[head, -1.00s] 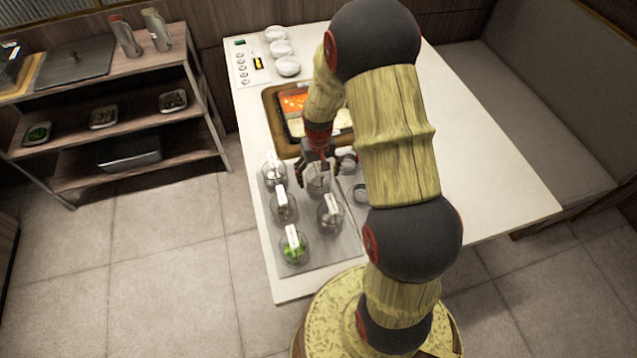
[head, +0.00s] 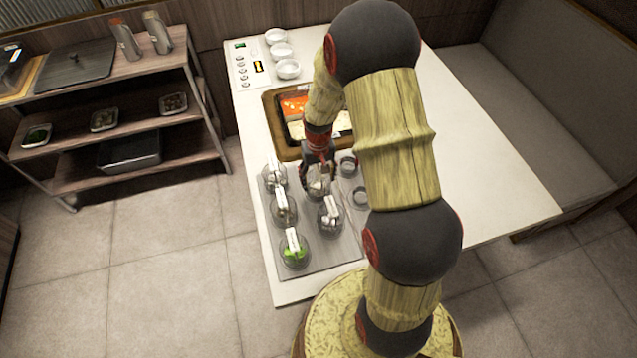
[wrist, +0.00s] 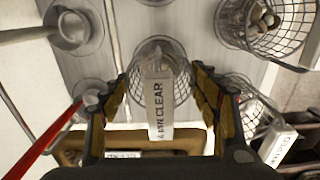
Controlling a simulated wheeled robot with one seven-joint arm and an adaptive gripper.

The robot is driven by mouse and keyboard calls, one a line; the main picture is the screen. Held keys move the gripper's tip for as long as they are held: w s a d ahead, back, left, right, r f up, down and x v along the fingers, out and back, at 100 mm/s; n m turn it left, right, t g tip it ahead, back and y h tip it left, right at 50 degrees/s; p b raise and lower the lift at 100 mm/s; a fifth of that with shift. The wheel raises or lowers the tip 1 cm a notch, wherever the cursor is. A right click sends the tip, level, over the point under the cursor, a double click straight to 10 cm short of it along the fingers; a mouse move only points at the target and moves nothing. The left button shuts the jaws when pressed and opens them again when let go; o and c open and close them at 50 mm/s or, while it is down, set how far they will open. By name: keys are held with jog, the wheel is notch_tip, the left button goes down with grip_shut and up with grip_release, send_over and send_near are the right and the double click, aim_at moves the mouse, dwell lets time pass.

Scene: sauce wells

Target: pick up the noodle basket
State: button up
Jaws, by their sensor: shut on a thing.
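The noodle basket (wrist: 160,62) is a round wire basket with a white tag (wrist: 160,108) on its handle, on which "CLEAR" can be read. In the wrist view it sits between the two fingers of my gripper (wrist: 166,88), which is shut on it. In the head view my gripper (head: 318,163) is over the basket (head: 318,184) at the back of the basket group, and partly covers it. The basket seems to be still at its place in the metal plate; any lift cannot be told.
Several other tagged baskets stand close by, one with green food (head: 294,252) and one with mushrooms (wrist: 262,22). Two small round wells (head: 360,196) lie to the right. A divided soup pot (head: 275,125) is behind. White bowls (head: 288,69) stand at the back.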

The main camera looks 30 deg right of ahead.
aim_at(319, 169)
notch_tip(319, 169, up, 10)
jog(key=shift+p, duration=1.15)
jog(key=shift+r, duration=0.1)
jog(key=shift+r+p, duration=0.35)
notch_tip(319, 169, up, 5)
jog(key=p, duration=0.4)
jog(key=w+d+p, duration=0.4)
jog(key=w+d, duration=2)
jog(key=shift+d+f, duration=0.25)
jog(key=shift+p, duration=0.45)
jog(key=shift+f+b, duration=5.75)
jog(key=shift+f, duration=5.55)
